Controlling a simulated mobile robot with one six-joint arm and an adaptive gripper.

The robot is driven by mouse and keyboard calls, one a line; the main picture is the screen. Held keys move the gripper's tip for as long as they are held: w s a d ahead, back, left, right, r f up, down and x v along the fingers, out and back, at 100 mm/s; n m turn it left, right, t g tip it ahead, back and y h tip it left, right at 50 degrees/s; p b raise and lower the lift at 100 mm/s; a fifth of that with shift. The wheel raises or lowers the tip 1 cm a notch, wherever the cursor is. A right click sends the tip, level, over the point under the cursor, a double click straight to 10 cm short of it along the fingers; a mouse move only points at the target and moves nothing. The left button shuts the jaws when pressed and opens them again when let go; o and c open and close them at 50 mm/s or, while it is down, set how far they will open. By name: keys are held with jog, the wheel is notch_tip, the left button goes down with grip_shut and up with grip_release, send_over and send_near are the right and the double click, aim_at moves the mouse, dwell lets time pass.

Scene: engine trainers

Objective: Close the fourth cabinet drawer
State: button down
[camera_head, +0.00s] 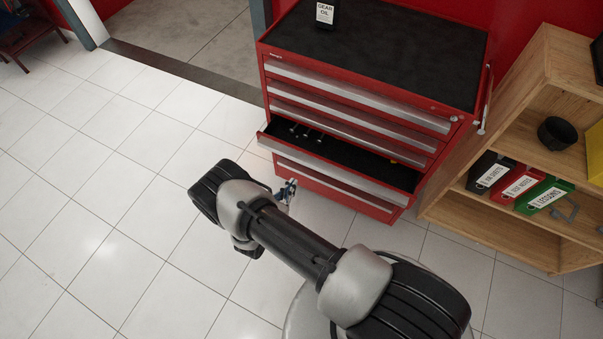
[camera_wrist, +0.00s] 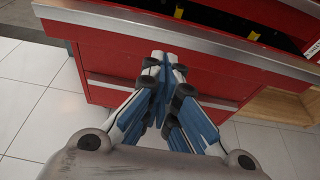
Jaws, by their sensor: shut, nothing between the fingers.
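The red cabinet (camera_head: 330,188) stands at the upper middle of the head view. Its fourth drawer (camera_head: 345,168) from the top is pulled out, with a silver handle strip along its front and a black interior holding a few tools. In the wrist view the handle strip of this open drawer (camera_wrist: 200,38) crosses the top of the picture. My gripper (camera_head: 289,187) is shut and empty, in front of the cabinet near the drawer's left part. In the wrist view its fingertips (camera_wrist: 164,60) appear just below the strip, over the lower drawer's front; contact cannot be told.
The other drawers look shut, including the lower drawer (camera_head: 335,187). A gear oil bottle (camera_head: 324,13) stands on the cabinet's black top. A wooden shelf (camera_head: 545,75) with binders stands close on the right. The tiled floor (camera_head: 110,190) is free on the left.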

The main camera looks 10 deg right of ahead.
jog(key=r+b+x, duration=0.1)
jog(key=b+x, duration=0.1)
jog(key=x, duration=0.6)
jog(key=shift+d, duration=0.1)
